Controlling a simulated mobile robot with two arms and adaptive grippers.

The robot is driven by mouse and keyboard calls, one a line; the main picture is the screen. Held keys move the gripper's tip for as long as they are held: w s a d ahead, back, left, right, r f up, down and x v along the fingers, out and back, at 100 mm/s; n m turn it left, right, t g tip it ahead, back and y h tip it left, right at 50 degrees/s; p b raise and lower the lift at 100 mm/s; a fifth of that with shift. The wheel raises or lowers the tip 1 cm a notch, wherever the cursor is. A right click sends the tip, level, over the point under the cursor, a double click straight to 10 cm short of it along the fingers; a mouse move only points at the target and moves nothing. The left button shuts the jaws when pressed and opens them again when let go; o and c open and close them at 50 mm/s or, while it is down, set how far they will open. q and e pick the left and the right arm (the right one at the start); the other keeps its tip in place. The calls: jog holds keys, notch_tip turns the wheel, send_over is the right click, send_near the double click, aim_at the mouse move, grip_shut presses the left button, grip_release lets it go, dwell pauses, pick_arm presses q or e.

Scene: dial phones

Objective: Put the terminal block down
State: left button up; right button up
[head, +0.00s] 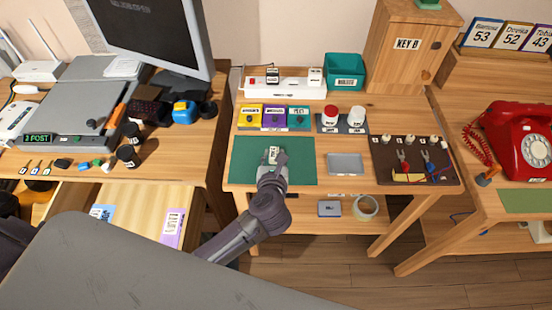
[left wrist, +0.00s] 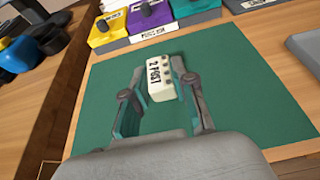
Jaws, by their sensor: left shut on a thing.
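The terminal block (left wrist: 161,79) is a small white piece with a "2 POST" label and dark round terminals. In the left wrist view it sits between the fingertips of my left gripper (left wrist: 157,82), which is shut on it. In the head view the block (head: 274,153) shows at the tip of my left gripper (head: 273,158), over the green mat (head: 240,170). I cannot tell whether the block touches the mat (left wrist: 255,105). My right gripper is not in view.
Behind the mat stand yellow, purple and teal labelled boxes (head: 274,117). Most of the mat is clear.

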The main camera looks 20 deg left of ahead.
pick_arm(q)
jog(key=shift+s+a+f, duration=0.1)
jog(key=shift+a+f, duration=0.1)
jog(key=o, duration=0.7)
jog(key=shift+r, duration=0.1)
jog(key=shift+o, duration=1.2)
jog(key=shift+d, duration=0.1)
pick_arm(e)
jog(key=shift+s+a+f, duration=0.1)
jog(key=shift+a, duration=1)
